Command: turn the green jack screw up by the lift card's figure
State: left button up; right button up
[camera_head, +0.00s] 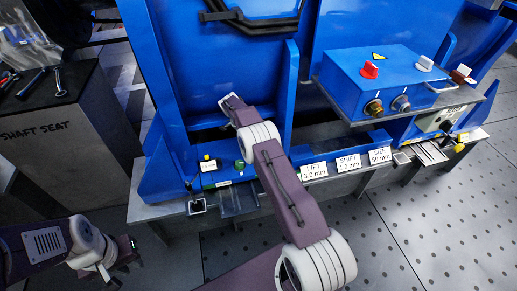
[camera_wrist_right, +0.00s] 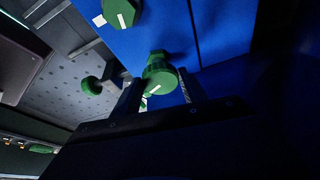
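The lift card (camera_head: 314,170) stands on the machine's front ledge and reads LIFT 3.0 mm. In the right wrist view a green jack screw head (camera_wrist_right: 158,76) with a white mark is against a blue wall. My right gripper (camera_wrist_right: 160,88) has one finger on each side of it; contact is unclear. In the head view my right arm crosses the middle, and its fingertips are hidden. A small green knob (camera_head: 239,163) shows left of that arm; I cannot tell if it is the same one. My left gripper (camera_head: 110,268) is low at the left, away from the machine, its fingers unclear.
Shift (camera_head: 348,162) and size (camera_head: 380,155) cards stand beside the lift card. A blue control box (camera_head: 380,82) with red and white knobs is at the right. A grey stand (camera_head: 55,130) marked SHAFT SEAT, with tools on top, is at the left. Perforated floor is clear at lower right.

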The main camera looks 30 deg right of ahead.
jog(key=o, duration=0.4)
